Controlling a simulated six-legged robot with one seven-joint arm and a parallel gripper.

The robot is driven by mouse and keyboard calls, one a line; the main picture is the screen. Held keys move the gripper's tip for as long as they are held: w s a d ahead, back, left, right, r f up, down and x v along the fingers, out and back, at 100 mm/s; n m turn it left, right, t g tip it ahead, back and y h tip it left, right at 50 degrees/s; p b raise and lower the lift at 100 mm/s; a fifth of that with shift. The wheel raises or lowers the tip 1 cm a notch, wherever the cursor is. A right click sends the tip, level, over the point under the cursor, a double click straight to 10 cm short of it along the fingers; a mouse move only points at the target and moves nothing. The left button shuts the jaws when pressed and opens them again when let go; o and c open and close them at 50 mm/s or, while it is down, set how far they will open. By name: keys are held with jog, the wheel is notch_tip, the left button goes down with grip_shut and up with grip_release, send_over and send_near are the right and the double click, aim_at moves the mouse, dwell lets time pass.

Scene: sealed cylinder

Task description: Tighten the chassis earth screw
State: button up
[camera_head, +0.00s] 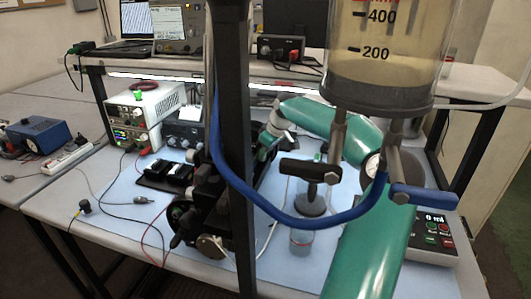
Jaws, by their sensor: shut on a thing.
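My green arm rises from the lower right, behind the hanging cylinder's fittings, and bends left. My gripper (266,147) is at its far end, just right of the dark upright post, above the black apparatus (188,205) on the bench. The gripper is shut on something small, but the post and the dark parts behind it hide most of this. I cannot make out the chassis earth screw or a driver's tip. I cannot tell whether the held thing touches the apparatus.
A clear graduated cylinder (385,55) hangs at upper right, with a blue hose (222,150) looping below it. A dark post (231,120) stands in front. A power supply (146,110) and loose cables occupy the left. The blue mat (115,215) is partly clear at front left.

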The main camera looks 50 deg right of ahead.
jog(key=shift+w+a+m, duration=0.1)
jog(key=shift+a+m, duration=0.05)
jog(key=shift+m, duration=0.35)
jog(key=o, duration=1)
jog(key=shift+w, duration=0.1)
